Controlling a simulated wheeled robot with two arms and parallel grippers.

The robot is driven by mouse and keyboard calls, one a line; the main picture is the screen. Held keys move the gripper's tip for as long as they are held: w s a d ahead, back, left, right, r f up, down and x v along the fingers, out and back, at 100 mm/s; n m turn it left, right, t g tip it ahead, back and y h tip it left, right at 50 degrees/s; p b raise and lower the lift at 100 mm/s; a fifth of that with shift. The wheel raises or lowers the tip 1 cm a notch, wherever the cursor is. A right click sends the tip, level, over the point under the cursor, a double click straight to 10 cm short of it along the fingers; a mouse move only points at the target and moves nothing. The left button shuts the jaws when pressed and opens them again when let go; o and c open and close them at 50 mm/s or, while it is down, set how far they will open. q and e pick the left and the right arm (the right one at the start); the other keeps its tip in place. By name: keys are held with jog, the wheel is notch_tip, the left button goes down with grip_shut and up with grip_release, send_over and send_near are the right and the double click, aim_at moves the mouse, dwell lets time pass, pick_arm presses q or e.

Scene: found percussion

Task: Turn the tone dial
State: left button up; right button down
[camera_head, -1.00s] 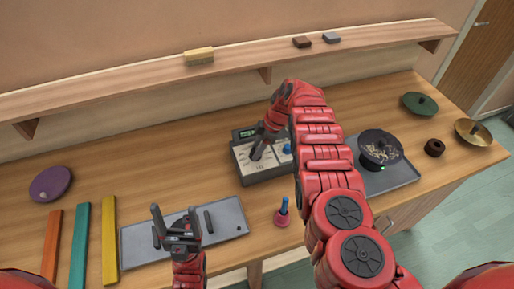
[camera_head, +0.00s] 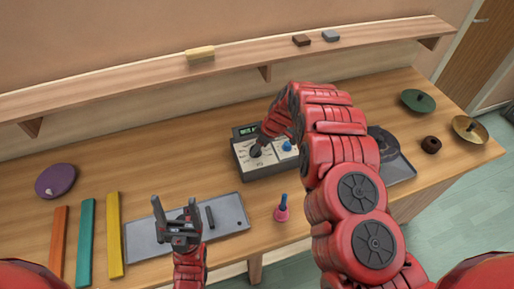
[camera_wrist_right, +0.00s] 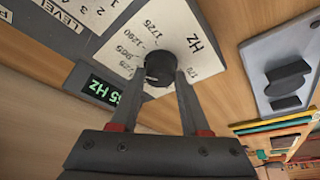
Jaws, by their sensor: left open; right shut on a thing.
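The tone box (camera_head: 268,171) stands on the bench, with a dark green display (camera_head: 246,131) at its back edge and a blue knob (camera_head: 287,146) on its right half. In the right wrist view the black tone dial (camera_wrist_right: 160,68) sits on a white panel marked HZ with numbers around it. My right gripper (camera_head: 257,150) comes down on the box's left half; its fingers (camera_wrist_right: 164,82) are shut on the dial from both sides. The display in the wrist view (camera_wrist_right: 103,90) shows only part of its reading, ending in "5 Hz". My left gripper (camera_head: 175,212) is open and empty above a grey tray.
The grey tray (camera_head: 140,243) holds a dark bar. Orange, teal and yellow bars (camera_head: 114,235) lie at left near a purple disc (camera_head: 56,181). A pink bell with blue handle (camera_head: 282,211) stands before the box. My right arm partly hides the right tray (camera_head: 402,168).

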dwell(0.4)
jog(key=shift+c, duration=1.9)
grip_release()
